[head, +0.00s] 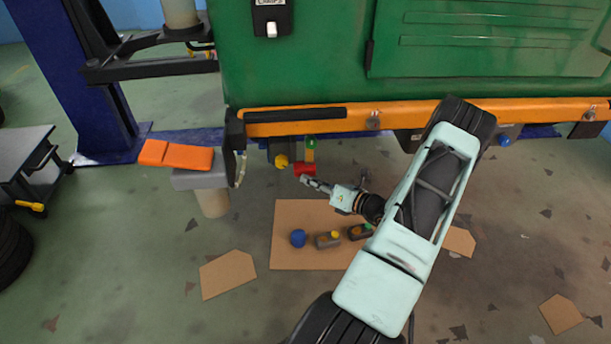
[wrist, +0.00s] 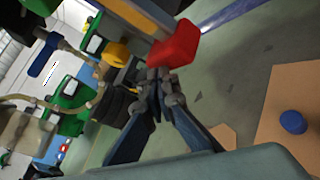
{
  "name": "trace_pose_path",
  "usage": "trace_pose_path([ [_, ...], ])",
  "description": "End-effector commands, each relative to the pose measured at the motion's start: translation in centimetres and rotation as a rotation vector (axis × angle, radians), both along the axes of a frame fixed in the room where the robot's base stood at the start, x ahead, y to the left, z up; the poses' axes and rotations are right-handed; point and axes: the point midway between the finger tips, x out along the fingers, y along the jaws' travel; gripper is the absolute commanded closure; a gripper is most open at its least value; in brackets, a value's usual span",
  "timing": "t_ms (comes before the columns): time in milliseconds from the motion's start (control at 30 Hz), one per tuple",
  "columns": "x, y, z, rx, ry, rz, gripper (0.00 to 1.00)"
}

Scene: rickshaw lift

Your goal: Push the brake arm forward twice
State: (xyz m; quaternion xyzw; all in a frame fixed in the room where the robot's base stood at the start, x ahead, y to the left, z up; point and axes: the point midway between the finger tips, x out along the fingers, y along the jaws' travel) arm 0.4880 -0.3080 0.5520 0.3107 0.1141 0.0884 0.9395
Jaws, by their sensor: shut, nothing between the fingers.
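A short lever with a red end block (head: 305,169) hangs below the orange beam of the green vehicle; I take it as the brake arm. The red block also shows in the wrist view (wrist: 174,46), at the top middle, on an orange bar. My gripper (head: 304,180) is shut and empty, with its tips just below the red block in the head view. In the wrist view the fingertips (wrist: 158,82) meet just below the red block. I cannot tell whether they touch it.
A yellow knob (head: 281,161) sits left of the red block. A cardboard sheet (head: 285,220) with a blue knob (head: 298,238) and small parts lies on the floor below. A stand with an orange pad (head: 175,154) and a blue lift post (head: 75,75) are at left.

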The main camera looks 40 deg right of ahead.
Motion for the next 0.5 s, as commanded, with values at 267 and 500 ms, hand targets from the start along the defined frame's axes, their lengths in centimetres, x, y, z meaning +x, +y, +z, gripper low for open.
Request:
trace_pose_path([
  [267, 0.40, -0.24, 0.13, -0.001, -0.003, -0.001, 1.00],
  [500, 0.65, -0.40, 0.14, 0.000, -0.003, -0.001, 1.00],
])
